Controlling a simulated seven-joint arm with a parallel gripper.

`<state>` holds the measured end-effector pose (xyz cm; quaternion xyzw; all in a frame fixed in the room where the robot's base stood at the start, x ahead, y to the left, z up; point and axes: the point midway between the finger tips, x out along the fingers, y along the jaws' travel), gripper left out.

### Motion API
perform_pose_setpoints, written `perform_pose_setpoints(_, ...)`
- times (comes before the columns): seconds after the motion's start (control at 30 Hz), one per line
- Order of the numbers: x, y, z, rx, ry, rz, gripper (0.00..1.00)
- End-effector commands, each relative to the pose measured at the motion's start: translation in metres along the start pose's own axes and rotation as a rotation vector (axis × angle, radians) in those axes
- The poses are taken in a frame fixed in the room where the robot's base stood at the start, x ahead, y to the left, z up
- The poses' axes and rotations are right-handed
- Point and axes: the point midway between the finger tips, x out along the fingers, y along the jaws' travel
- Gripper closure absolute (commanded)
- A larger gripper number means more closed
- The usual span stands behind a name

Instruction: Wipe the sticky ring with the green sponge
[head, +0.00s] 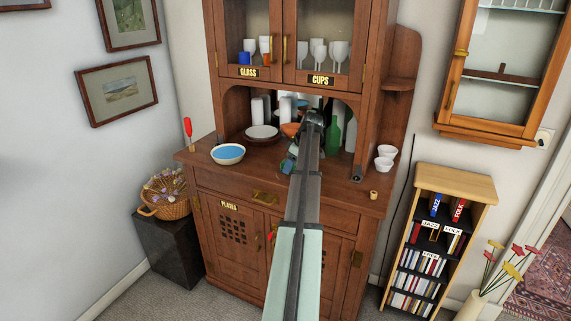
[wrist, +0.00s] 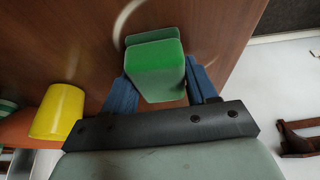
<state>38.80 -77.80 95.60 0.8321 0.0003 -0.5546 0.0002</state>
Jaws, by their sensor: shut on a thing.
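The green sponge (wrist: 155,68) is held between the two blue fingers of my gripper (wrist: 158,82) in the wrist view. The sticky ring (wrist: 124,18) shows as a pale curved mark on the brown wooden top, at the upper left of the sponge. A fainter pale arc is at the sponge's right. The sponge hides the part between. I cannot tell whether the sponge touches the wood. In the head view my arm covers most of the gripper, over the cabinet's counter, and the ring is not visible.
A yellow cup (wrist: 57,110) stands close left of my gripper in the wrist view. On the cabinet counter (head: 222,170) are a blue-filled bowl (head: 228,153), plates (head: 262,132), a green bottle (head: 334,132) and white bowls (head: 385,158). The cabinet's upper part overhangs the counter's back.

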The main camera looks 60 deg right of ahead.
Motion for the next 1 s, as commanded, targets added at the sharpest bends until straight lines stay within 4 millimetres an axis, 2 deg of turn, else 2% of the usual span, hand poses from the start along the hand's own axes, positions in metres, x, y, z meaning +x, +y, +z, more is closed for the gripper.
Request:
perform_pose_setpoints(0.67, -0.024, -0.001, 0.058, 0.002, -0.001, 0.000, 0.71)
perform_pose_setpoints(0.77, -0.032, 0.001, 0.055, 0.000, 0.000, 0.001, 0.71)
perform_pose_setpoints(0.83, -0.047, 0.001, 0.048, -0.001, 0.001, 0.003, 0.71)
perform_pose_setpoints(1.0, -0.059, 0.001, 0.043, 0.000, 0.000, 0.002, 0.71)
